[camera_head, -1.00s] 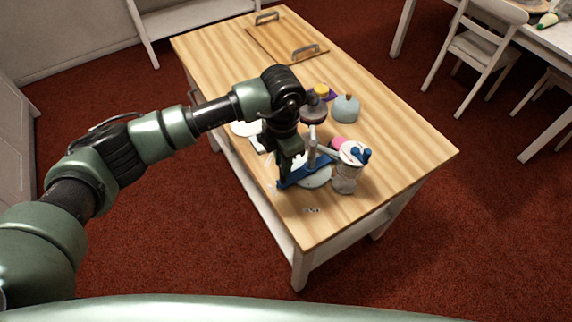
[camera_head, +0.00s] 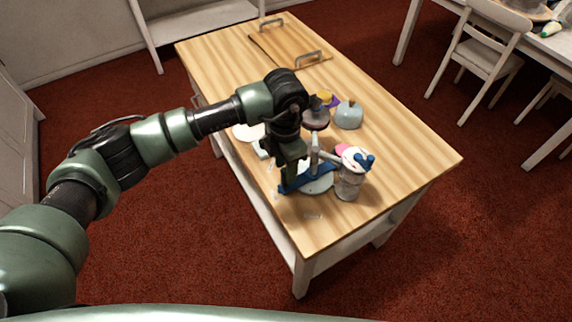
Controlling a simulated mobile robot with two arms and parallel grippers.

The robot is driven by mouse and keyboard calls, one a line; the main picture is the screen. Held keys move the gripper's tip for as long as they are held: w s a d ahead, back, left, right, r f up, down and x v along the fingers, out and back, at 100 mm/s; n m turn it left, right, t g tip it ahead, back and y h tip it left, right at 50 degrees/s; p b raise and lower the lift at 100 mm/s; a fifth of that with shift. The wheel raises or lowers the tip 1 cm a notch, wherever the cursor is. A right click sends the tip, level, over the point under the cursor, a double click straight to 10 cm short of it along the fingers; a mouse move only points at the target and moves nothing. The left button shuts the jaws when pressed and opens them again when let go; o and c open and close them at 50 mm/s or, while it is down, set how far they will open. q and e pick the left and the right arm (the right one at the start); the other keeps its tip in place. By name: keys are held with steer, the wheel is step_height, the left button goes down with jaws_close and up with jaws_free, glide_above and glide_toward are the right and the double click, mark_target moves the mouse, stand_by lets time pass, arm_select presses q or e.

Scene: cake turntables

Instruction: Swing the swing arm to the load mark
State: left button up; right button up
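The blue swing arm (camera_head: 322,173) lies low over a pale round base (camera_head: 318,187), beside a grey upright post (camera_head: 314,155). It runs from lower left to upper right. My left gripper (camera_head: 288,180) reaches down at the swing arm's left end. It looks very close to it or touching; its fingertips are too dark and small to show whether they are open or shut. My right gripper is not in view.
A pink item (camera_head: 341,148), a blue-grey domed pot (camera_head: 348,115) and a dark turntable (camera_head: 316,118) stand behind. A handled board (camera_head: 290,45) lies at the table's far end. The table's right side is clear.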

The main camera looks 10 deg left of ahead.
arm_select(q)
steer(key=shift+r+p, duration=1.5)
steer(key=shift+r, duration=2)
